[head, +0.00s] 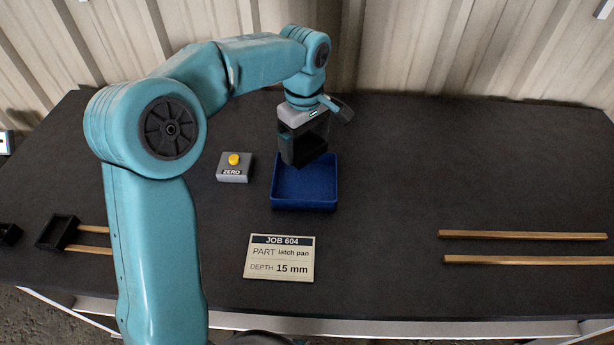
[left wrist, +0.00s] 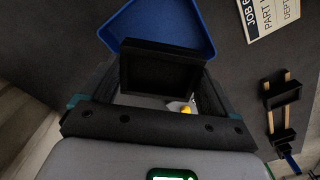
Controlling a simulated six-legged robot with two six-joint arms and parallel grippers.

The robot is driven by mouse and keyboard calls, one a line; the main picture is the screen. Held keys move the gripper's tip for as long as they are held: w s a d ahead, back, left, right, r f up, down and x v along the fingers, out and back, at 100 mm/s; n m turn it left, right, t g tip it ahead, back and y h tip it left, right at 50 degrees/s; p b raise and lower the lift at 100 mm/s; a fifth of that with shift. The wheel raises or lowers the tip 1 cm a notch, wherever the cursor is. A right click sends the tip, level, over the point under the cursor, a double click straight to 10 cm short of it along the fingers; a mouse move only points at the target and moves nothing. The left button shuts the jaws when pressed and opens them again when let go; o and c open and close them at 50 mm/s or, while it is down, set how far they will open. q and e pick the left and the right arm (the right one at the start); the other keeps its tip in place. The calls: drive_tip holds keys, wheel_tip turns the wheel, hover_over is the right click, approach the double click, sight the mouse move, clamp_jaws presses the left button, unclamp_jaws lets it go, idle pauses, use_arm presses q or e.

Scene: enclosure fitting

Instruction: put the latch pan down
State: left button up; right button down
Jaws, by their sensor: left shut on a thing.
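My left gripper (head: 303,138) hangs over the far part of the blue tray (head: 304,203). It is shut on a small black open pan (head: 309,152), which I take to be the latch pan. In the left wrist view the pan (left wrist: 160,72) sits between the two dark fingers, and the blue tray (left wrist: 198,25) shows beyond it. The pan appears held above the tray; whether it touches the tray cannot be told. A card (head: 280,258) reads JOB 604, PART latch pan, DEPTH 15 mm. My right gripper is not in view.
A grey ZERO box (head: 232,175) with a yellow button stands left of the tray. Two black pans, one (head: 57,232) by wooden rails and another (head: 9,234), are at the left. Two wooden rails (head: 522,235) lie at the right.

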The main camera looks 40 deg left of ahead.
use_arm(q)
approach(306, 186)
wheel_tip(306, 186, down, 5)
drive_tip(key=shift+s+f, duration=0.1)
drive_tip(key=shift+f, duration=0.1)
drive_tip(key=shift+a+f, duration=0.15)
drive_tip(key=shift+f, duration=0.25)
drive_tip(key=o, duration=0.9)
drive_tip(key=shift+f, duration=0.15)
drive_tip(key=shift+o, duration=0.2)
wheel_tip(306, 186, up, 12)
drive_tip(key=shift+r, duration=0.25)
